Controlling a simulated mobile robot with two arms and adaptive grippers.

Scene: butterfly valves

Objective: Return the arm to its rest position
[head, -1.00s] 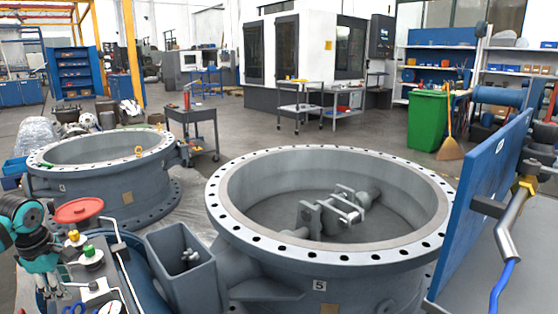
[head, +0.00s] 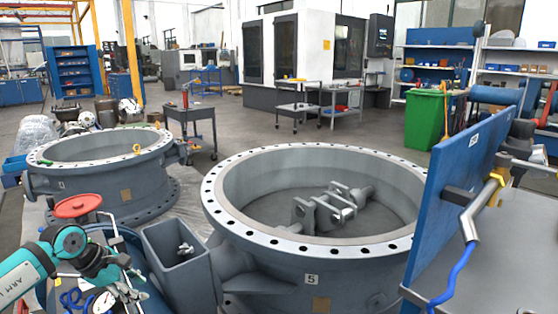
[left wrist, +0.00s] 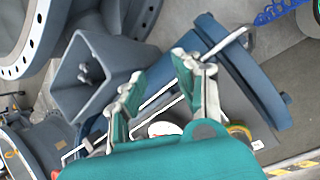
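My left arm (head: 35,265), teal and grey, comes in from the left edge of the head view, low over the cluttered bench. My left gripper (head: 125,290) is at its end, beside the open-topped grey square box. In the left wrist view my left gripper (left wrist: 158,92) has its two teal and grey fingers spread apart. My right arm and gripper are not visible.
A large grey valve body (head: 365,275) labelled 5 stands in front, with another valve body (head: 120,180) behind left. The square box (head: 180,270) and red handwheel (head: 78,206) are close to my left arm. A blue panel (head: 440,205) stands at right.

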